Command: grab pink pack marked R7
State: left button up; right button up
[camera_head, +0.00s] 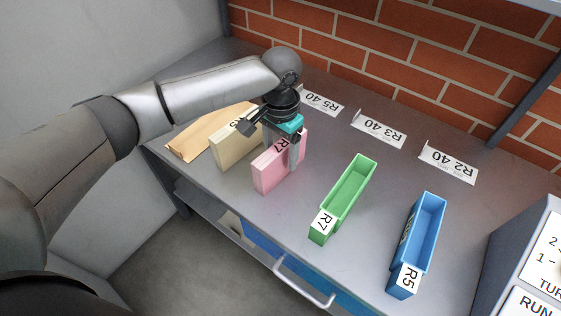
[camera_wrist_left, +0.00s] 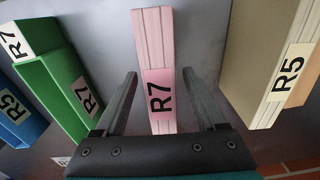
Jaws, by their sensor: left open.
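The pink pack (camera_head: 270,172) marked R7 stands upright on the grey table in the head view. In the left wrist view the pink pack (camera_wrist_left: 153,50) lies between the two fingers, its R7 label facing the camera. My left gripper (camera_head: 293,158) is open over the pack, pointing down, with a finger on each side. In the left wrist view gaps show between the pack and both fingers of the gripper (camera_wrist_left: 160,85). My right gripper is not in view.
A beige pack (camera_head: 232,150) marked R5 stands close to the left. A green tray (camera_head: 349,196) marked R7 and a blue tray (camera_head: 425,235) marked R5 are to the right. Label cards (camera_head: 379,129) line the brick wall. A brown envelope (camera_head: 195,138) lies at far left.

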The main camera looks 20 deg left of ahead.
pick_arm(q)
notch_tip(320, 180, down, 2)
jog(key=shift+f, duration=0.1)
grip_shut()
dwell(0.5)
